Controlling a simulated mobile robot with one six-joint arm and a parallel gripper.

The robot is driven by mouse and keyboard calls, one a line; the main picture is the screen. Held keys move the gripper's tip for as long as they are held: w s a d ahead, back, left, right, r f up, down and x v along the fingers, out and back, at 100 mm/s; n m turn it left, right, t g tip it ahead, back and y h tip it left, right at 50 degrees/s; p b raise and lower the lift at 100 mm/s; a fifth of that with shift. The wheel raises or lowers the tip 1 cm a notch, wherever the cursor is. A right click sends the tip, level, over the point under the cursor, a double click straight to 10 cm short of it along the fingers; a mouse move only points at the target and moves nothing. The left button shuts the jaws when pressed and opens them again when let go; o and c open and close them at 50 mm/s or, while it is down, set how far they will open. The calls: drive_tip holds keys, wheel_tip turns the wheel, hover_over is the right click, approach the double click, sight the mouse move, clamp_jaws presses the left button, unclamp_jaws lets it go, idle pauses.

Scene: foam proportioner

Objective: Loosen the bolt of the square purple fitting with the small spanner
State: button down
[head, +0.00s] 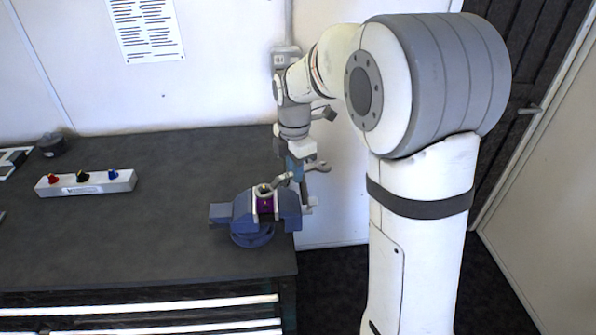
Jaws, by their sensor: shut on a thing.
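The square purple fitting (265,206) sits in the jaws of the blue vise (237,209) at the table's right front corner. A pale yellowish bolt top (263,189) shows above the fitting, small in this view. My gripper (298,174) points down just right of and above the fitting. It is shut on a grey spanner (282,181), whose near end lies close to the bolt. A second grey end shows right of my gripper, seemingly the same spanner's other end. I cannot tell whether the spanner touches or surrounds the bolt. My gripper hides the spanner's middle.
A white box with red, black and blue knobs (86,182) stands on the dark table (160,222) at left. A dark round object (52,145) stands behind it. The table's middle is clear. A wall with a paper sheet (146,30) rises behind.

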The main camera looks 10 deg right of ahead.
drive_tip(key=w+a+n+p, duration=0.2)
drive_tip(key=w+a+n, duration=0.2)
drive_tip(key=n, duration=0.5)
wheel_tip(320, 180, up, 6)
drive_tip(key=m+p, duration=0.2)
drive_tip(key=p, duration=0.1)
drive_tip(key=shift+s+d+p, duration=0.15)
drive_tip(key=shift+d+p, duration=0.25)
idle(0.6)
idle(0.7)
